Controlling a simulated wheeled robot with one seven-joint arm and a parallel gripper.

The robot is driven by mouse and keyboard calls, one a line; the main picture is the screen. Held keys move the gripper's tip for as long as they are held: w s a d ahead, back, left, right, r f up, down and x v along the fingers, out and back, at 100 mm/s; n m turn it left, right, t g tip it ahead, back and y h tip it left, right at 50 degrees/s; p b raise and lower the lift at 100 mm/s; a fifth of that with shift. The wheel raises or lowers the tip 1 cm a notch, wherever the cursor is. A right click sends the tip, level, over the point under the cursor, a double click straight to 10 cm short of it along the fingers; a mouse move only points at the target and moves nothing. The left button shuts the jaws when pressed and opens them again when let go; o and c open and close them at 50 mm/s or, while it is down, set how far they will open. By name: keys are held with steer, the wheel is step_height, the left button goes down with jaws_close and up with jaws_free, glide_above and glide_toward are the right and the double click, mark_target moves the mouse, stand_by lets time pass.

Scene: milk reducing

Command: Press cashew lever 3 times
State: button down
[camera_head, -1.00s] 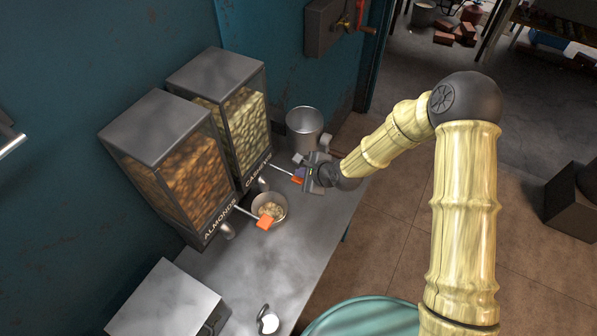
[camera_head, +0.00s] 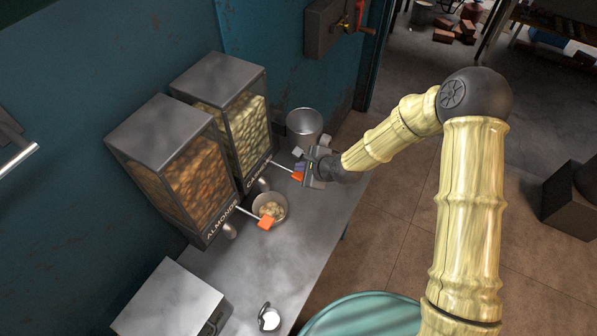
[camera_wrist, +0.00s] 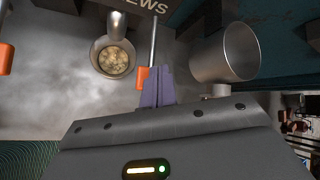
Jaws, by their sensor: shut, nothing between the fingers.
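The cashew dispenser (camera_head: 246,128) stands at the back of the counter, with pale nuts behind its clear front. Its lever (camera_head: 282,167) is a metal rod ending in an orange tab, which also shows in the wrist view (camera_wrist: 142,77). My gripper (camera_head: 301,170) is at this tab. In the wrist view its purple fingers (camera_wrist: 158,88) are together and empty, right beside the orange tab; I cannot tell whether they touch it. A metal bowl (camera_head: 284,215) holding pale nuts sits below the dispensers; it also shows in the wrist view (camera_wrist: 99,72).
The almond dispenser (camera_head: 180,170), with its own orange-tipped lever (camera_head: 265,223), stands to the left. A metal pot (camera_head: 305,125) stands close behind my gripper. A grey box (camera_head: 168,300) and a small round item (camera_head: 269,318) are at the front. The middle counter (camera_head: 310,245) is clear.

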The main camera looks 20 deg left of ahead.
steer(key=shift+r+p, duration=1.9)
steer(key=shift+r, duration=0.7)
stand_by(0.7)
steer(key=d+r+n+h, duration=0.3)
steer(key=d+n, duration=0.1)
steer(key=d, duration=0.6)
steer(key=d+r+n+h, duration=0.2)
steer(key=d+r+n, duration=0.15)
steer(key=d, duration=0.65)
steer(key=s+d+r+n+h, duration=0.1)
steer(key=s+d+r+n, duration=0.1)
steer(key=s+d, duration=0.2)
steer(key=s+d+r+n+h+b, duration=0.1)
steer(key=s+d+r+n, duration=0.1)
steer(key=d, duration=0.6)
steer(key=s+d+r+n+g+h, duration=0.1)
steer(key=s+d+r+n, duration=0.1)
steer(key=s+d, duration=0.3)
steer(key=shift+s+d+r+b, duration=0.3)
steer(key=shift+s+d+r, duration=0.1)
steer(key=shift+d, duration=0.1)
